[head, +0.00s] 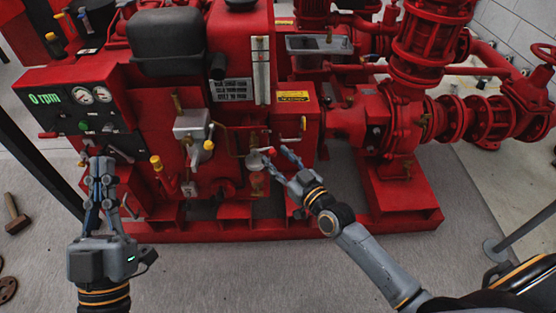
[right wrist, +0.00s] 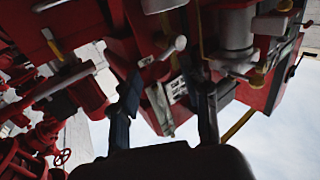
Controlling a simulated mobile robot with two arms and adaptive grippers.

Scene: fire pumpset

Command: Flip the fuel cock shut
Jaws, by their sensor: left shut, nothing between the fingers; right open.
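The red pump set carries several small valves and levers on its front, and I cannot tell for sure which is the fuel cock. A red-tipped lever (head: 270,152) beside a small grey cup (head: 254,161) sits right at the fingertips of my right gripper (head: 277,159). The gripper is open; whether it touches the lever is unclear. In the right wrist view the open fingers (right wrist: 165,105) point at dark, tilted machine parts, with a small printed tag (right wrist: 177,90) showing between them. My left gripper (head: 101,168) is shut and empty in front of the control panel.
The control panel (head: 75,105) reads 0 rpm. Yellow-capped levers (head: 156,163) and a grey box (head: 192,125) stand left of my right gripper. A hammer (head: 15,215) lies on the floor at left.

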